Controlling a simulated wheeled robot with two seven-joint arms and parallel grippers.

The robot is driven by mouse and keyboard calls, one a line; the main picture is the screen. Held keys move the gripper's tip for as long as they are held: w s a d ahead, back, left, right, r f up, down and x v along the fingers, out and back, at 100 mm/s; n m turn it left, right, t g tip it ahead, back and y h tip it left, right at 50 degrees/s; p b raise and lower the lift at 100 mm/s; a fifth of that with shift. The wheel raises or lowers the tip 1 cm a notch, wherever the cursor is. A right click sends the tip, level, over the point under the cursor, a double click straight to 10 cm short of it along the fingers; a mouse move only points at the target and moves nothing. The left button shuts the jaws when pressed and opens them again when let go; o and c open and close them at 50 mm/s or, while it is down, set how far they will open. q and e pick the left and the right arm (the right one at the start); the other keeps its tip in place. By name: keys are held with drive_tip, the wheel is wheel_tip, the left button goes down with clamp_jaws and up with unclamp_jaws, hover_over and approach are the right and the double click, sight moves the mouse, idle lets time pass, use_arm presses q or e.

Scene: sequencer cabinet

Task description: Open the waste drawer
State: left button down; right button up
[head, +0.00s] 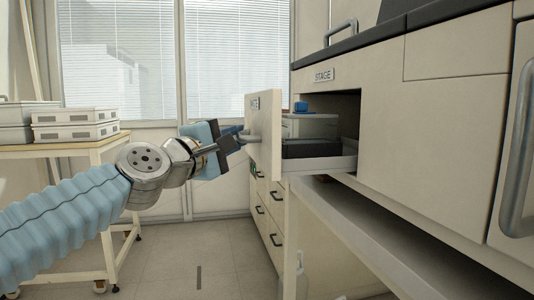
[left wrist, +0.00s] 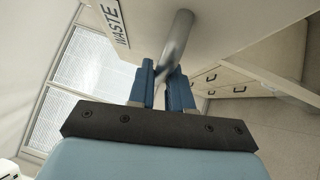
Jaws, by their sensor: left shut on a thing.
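The waste drawer (head: 264,135) stands pulled out from the cabinet in the head view, its pale front apart from the cabinet face. Its inside shows a clear box with a blue top (head: 310,122) and a dark item. A WASTE label (left wrist: 116,22) is on its front in the left wrist view. My left gripper (head: 232,140) is shut on the drawer's grey bar handle (left wrist: 174,40); its blue fingers (left wrist: 163,85) lie on both sides of the bar. My right gripper is not in view.
The cabinet (head: 428,110) fills the right side, with a STAGE label (head: 324,75) above the drawer opening. Lower drawers (head: 268,210) stand below. A side table (head: 60,153) with pale cases (head: 75,123) is at the left. Open floor (head: 190,260) lies between.

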use_arm(q)
drive_tip(key=s+a+b, duration=0.2)
drive_tip(key=a+b, duration=0.1)
drive_tip(key=a, duration=0.5)
drive_tip(key=shift+s+a, duration=0.25)
drive_tip(key=shift+s, duration=0.15)
drive_tip(key=shift+f, duration=0.1)
drive_tip(key=c, duration=1.1)
unclamp_jaws()
drive_tip(key=v, duration=1.4)
drive_tip(key=shift+w+b, duration=0.1)
drive_tip(key=shift+b, duration=0.3)
